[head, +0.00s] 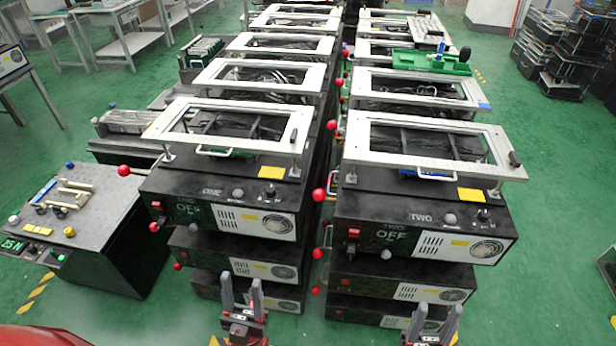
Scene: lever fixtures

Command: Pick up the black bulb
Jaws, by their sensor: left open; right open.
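A small round black bulb (465,54) shows at the back right, at the right end of a green fixture (431,62) on the right row of machines. It is small in the picture and I cannot tell how it is attached. My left gripper (242,282) is open and empty at the bottom of the view, in front of the stack marked ONE. My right gripper (438,310) is open and empty at the bottom, in front of the stack marked TWO. Both are far from the black bulb.
Two long rows of black machines with silver frames (415,157) fill the middle, with red ball levers (319,194) between them. A control box (70,231) stands at the left. Dark crates (550,50) stand at the far right. Green floor (555,170) is clear on the right.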

